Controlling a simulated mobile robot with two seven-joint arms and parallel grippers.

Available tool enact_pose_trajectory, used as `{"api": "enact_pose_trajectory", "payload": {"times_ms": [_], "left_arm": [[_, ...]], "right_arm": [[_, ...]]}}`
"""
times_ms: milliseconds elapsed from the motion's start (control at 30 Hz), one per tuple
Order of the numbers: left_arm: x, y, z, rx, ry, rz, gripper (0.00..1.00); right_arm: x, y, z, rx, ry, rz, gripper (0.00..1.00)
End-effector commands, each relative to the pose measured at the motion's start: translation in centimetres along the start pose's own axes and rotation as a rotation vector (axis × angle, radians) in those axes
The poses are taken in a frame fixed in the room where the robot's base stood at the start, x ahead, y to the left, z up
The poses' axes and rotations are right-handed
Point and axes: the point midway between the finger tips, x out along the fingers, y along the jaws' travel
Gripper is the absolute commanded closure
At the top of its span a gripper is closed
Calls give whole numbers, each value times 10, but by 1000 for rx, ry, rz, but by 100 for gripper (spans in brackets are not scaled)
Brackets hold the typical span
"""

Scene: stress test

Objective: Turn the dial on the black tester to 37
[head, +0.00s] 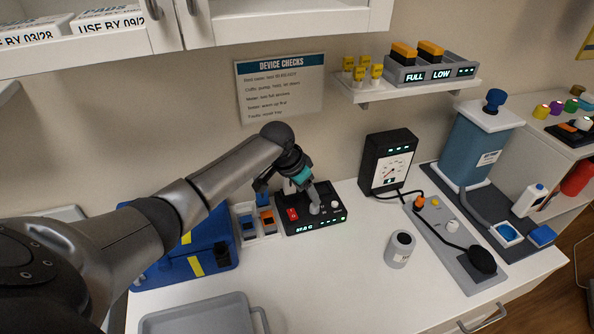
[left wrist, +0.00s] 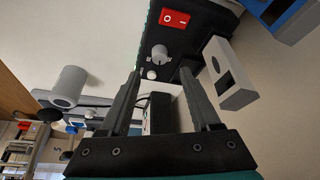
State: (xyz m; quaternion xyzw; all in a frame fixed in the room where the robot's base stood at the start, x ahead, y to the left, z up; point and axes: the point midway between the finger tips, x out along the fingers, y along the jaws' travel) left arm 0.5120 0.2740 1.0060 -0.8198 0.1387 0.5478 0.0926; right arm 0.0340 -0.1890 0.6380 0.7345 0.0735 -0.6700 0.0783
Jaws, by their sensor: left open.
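The black tester (head: 333,222) is a low box at the back of the white counter, with a red rocker switch (head: 292,214), small white knobs and a lit green display on its front edge. Its grey dial (left wrist: 160,53) shows in the left wrist view, with the red switch beside it; I cannot read the dial's setting. My left gripper (head: 313,196) is over the tester, pointing down. In the left wrist view its fingers (left wrist: 158,72) are apart with nothing between them, and the dial lies just beyond the fingertips. The right gripper is out of view.
A black gauge box (head: 388,160) stands right of the tester, with a grey cylinder (head: 399,249) in front. A blue case (head: 190,258) and a grey tray (head: 200,318) are left and front. The front middle counter is clear. A shelf (head: 405,90) hangs above.

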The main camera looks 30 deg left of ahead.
Motion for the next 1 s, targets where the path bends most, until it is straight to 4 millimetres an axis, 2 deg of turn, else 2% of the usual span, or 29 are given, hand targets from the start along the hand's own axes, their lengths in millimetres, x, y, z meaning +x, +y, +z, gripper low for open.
{"api": "enact_pose_trajectory", "payload": {"times_ms": [200,433,600,1000], "left_arm": [[-41,-1,0,2,1,-2,36],[-73,0,0,1,-1,-1,36],[-83,0,1,1,-2,1,36],[-84,0,1,0,-2,1,36]], "right_arm": [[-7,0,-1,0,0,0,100],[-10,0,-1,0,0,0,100],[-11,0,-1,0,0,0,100],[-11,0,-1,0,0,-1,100]]}}
